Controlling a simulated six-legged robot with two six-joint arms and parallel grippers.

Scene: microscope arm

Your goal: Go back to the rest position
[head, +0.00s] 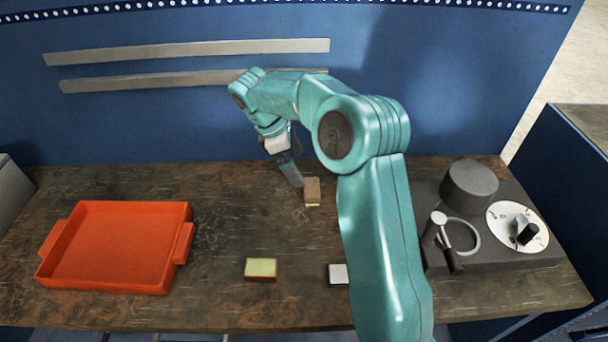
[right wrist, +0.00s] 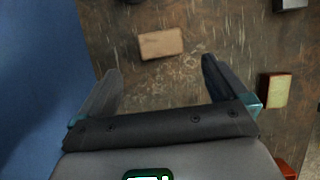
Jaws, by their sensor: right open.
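My right gripper (head: 293,170) is above the back middle of the table, pointing down, beside a small brown block (head: 312,192). In the right wrist view its two fingers (right wrist: 160,85) are spread apart with nothing between them. The brown block (right wrist: 161,43) lies on the table beyond the fingertips there, apart from them. My teal right arm crosses the middle of the head view and hides part of the table. My left gripper is in neither view.
An orange tray (head: 110,203) stands at the left. A block with a pale yellow top (head: 261,268) and a whitish block (head: 338,273) lie near the front. A dark device (head: 470,185) with a dial and ring stands at the right. A blue wall (head: 150,125) closes the back.

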